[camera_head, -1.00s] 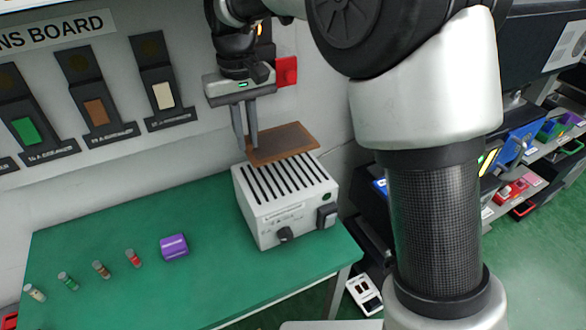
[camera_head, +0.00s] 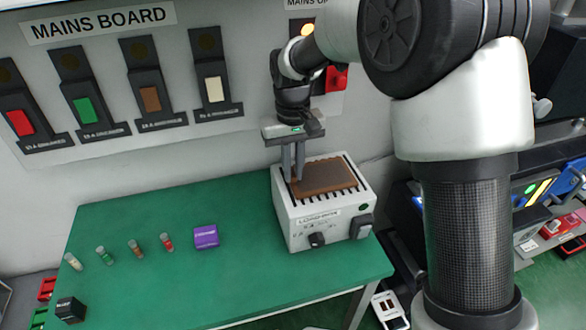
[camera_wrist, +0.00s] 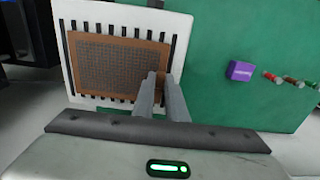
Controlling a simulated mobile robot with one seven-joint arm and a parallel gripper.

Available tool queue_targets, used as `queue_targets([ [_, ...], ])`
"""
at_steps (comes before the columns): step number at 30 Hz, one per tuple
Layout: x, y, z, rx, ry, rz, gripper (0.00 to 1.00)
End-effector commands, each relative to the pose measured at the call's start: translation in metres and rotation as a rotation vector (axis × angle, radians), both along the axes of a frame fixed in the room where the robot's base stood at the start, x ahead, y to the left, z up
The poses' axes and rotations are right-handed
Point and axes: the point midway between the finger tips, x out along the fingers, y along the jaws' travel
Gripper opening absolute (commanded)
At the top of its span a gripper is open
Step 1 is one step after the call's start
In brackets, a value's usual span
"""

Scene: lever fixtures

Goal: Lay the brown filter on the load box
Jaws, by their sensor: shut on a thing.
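The brown filter (camera_head: 328,176) is a flat, thin rectangular panel with a mesh face. It lies flat over the slotted top of the white load box (camera_head: 297,229), within its edges, and looks in contact or very nearly so. In the wrist view the filter (camera_wrist: 112,66) covers the middle of the slots, and slot ends show around it. My gripper (camera_head: 296,178) points down at the filter's left edge in the head view. Its fingers (camera_wrist: 158,85) are shut on that edge in the wrist view.
The load box stands at the right end of the green table (camera_head: 200,285). A purple block (camera_head: 206,237) and several small vials lie to its left, with a black block (camera_head: 71,309) at the front left. The mains board (camera_head: 110,28) with its levers is on the wall behind.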

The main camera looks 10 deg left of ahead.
Motion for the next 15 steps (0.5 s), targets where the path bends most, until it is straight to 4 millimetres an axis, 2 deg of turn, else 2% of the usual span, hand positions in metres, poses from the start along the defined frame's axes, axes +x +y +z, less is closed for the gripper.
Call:
queue_targets([
  [7,0.0000,0.0000,-0.0039,0.000,0.000,0.000,0.00],
  [8,0.0000,0.0000,-0.0038,0.000,0.000,0.000,0.14],
  [11,0.0000,0.0000,-0.0029,0.000,0.000,0.000,0.30],
  [15,0.0000,0.0000,-0.0029,0.000,0.000,0.000,0.31],
])
